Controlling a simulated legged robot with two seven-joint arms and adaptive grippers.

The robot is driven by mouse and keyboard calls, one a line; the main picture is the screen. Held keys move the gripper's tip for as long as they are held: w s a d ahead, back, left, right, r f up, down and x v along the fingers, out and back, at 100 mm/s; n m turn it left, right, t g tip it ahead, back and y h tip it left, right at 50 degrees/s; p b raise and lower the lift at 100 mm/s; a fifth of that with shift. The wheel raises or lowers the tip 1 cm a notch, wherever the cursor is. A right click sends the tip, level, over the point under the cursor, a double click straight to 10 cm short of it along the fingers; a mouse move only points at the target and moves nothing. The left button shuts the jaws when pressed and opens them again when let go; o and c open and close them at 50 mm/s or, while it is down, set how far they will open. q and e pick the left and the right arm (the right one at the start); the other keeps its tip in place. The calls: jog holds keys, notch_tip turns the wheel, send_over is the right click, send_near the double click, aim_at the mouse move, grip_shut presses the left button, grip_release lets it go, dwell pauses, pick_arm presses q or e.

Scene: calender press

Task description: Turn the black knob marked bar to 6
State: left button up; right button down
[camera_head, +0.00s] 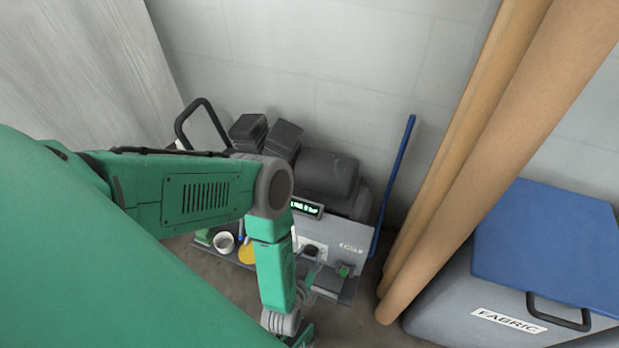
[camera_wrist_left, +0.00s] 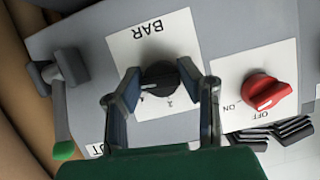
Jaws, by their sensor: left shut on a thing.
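The black knob (camera_wrist_left: 160,78) sits on a white plate marked BAR, which reads upside down in the left wrist view. A small white mark shows at its lower left edge, and a digit on the scale below it is hard to read. My left gripper (camera_wrist_left: 163,82) has its two fingers on either side of the knob and is shut on it. In the head view my left arm reaches down to the machine's grey panel (camera_head: 345,240), and the gripper is small and partly hidden there. My right gripper is not in view.
A red OFF/ON knob (camera_wrist_left: 263,91) is close beside the BAR plate. A grey lever (camera_wrist_left: 62,68) is on the other side. A lit green display (camera_head: 306,208) tops the panel. Cardboard tubes (camera_head: 470,150) and a blue-lidded FABRIC bin (camera_head: 550,245) stand at the right.

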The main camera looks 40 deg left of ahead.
aim_at(312, 232)
pick_arm(q)
jog(key=m+y, duration=0.2)
jog(key=m, duration=0.1)
jog(key=shift+w+b, duration=0.1)
jog(key=shift+b, duration=0.3)
jog(key=shift+m, duration=0.3)
jog(key=o, duration=1.1)
jog(key=shift+o, duration=0.2)
jog(key=shift+r, duration=0.15)
notch_tip(312, 232, up, 10)
jog(key=shift+f, duration=0.2)
